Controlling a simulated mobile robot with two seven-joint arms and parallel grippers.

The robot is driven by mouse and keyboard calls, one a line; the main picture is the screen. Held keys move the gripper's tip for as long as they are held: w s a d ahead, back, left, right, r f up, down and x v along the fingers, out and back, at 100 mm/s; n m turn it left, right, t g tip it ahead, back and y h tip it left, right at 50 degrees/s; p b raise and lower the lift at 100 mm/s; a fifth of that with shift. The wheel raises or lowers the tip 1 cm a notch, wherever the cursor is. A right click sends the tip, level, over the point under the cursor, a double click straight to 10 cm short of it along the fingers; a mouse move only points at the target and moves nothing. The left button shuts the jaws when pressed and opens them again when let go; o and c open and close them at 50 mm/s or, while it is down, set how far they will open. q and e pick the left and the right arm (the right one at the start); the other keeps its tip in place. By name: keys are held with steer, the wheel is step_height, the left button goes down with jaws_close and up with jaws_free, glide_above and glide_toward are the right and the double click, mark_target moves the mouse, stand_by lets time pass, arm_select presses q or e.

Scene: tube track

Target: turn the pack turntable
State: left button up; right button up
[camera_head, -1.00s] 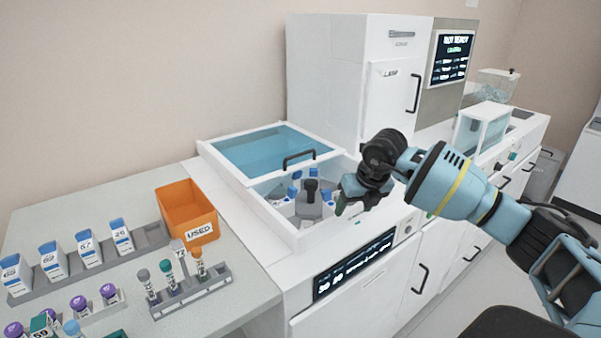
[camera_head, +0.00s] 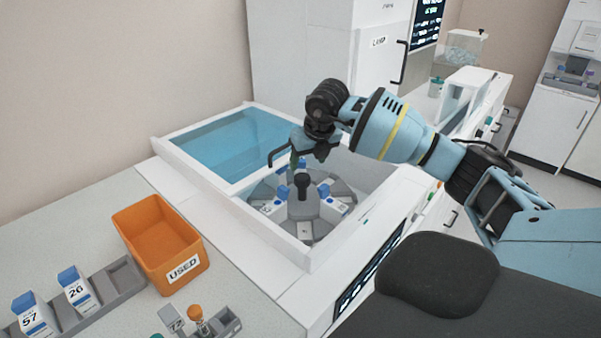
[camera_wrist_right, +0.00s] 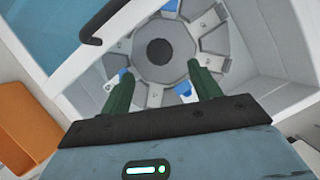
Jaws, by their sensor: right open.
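The pack turntable (camera_head: 302,229) is a grey wheel with slots and a dark central knob (camera_head: 302,186), set inside a white well. Several white packs with blue caps (camera_head: 331,205) sit in its slots. My right gripper (camera_head: 302,160) hangs above the far side of the turntable, near the lid handle. In the right wrist view, the gripper's two green fingers (camera_wrist_right: 162,92) are apart and empty, pointing at the turntable (camera_wrist_right: 150,75), with the knob (camera_wrist_right: 171,52) beyond the fingertips. No contact with the turntable shows. My left gripper is out of view.
A blue-glazed sliding lid (camera_head: 225,145) with a black handle (camera_head: 280,152) covers the well's left part. An orange USED bin (camera_head: 165,243) stands left of the well, with pack racks (camera_head: 95,300) beside it. A tall white cabinet (camera_head: 300,50) stands behind.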

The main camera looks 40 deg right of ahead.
mark_target(303, 177)
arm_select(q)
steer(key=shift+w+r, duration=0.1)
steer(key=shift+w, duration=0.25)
arm_select(e)
steer(key=x, duration=0.7)
steer(key=shift+w+f, duration=0.15)
steer(key=shift+f, duration=0.1)
jaws_close()
